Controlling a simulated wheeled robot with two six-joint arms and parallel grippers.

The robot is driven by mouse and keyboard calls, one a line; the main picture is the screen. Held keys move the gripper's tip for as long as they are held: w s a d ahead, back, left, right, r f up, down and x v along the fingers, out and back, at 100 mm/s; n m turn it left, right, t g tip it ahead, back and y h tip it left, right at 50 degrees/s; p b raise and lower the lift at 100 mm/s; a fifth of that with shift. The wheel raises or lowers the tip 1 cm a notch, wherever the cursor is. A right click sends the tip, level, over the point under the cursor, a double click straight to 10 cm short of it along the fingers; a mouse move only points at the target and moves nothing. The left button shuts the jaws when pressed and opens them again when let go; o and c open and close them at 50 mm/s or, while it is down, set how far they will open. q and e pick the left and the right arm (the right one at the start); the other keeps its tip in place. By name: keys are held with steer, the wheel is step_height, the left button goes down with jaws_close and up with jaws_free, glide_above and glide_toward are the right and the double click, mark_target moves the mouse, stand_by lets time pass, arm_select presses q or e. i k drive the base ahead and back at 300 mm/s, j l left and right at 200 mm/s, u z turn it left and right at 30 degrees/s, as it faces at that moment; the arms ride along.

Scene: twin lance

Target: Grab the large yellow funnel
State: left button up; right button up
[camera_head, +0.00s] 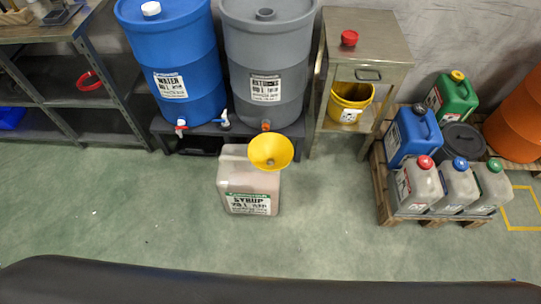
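A large yellow funnel (270,152) sits at the top of a pale pinkish canister (247,187) labelled SYRUP, over its right side. Its wide mouth faces up. Its spout is hidden, so I cannot tell how deep it sits in the canister. The canister stands upright on the green floor, in front of the grey barrel. Neither of my grippers shows in the head view.
A blue water barrel (175,50) and a grey barrel (265,60) stand on a low dark stand behind the canister. A metal side table (375,40) holds a yellow bucket (349,100) below. Several canisters crowd a pallet (386,200) at right. The floor (110,200) at left is clear.

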mark_target(265, 148)
steer(key=i+l, duration=0.5)
steer(key=i+l+u, duration=0.1)
steer(key=i+l, duration=0.4)
steer(key=l, duration=0.2)
steer(key=i+l+u, duration=0.1)
steer(key=u, duration=1)
